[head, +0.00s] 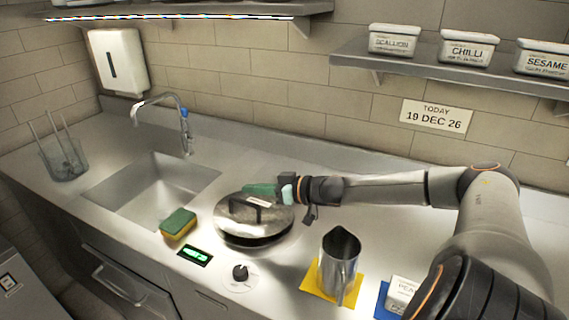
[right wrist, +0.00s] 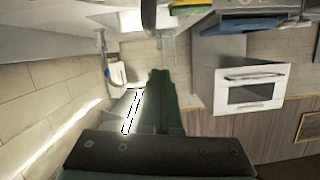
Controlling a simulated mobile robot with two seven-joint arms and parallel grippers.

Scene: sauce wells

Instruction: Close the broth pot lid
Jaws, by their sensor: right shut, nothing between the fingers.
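The broth pot (head: 250,242) is set into the steel counter, with its shiny round lid (head: 231,213) over it. A dark band shows under the lid's front edge; I cannot tell whether the lid sits fully flat. The lid has a dark handle on top. My right gripper (head: 262,190) is at the lid's back edge, behind the handle, its green fingers shut and empty. I cannot tell whether they touch the lid. The shut fingers also show in the right wrist view (right wrist: 163,100). My left gripper is not in view.
A sponge (head: 178,224), a green display (head: 195,255) and a knob (head: 240,272) lie near the pot. A metal pitcher (head: 339,262) stands on a yellow mat (head: 314,283) to the right. The sink (head: 150,187) is at left; a shelf (head: 400,65) hangs above my right arm.

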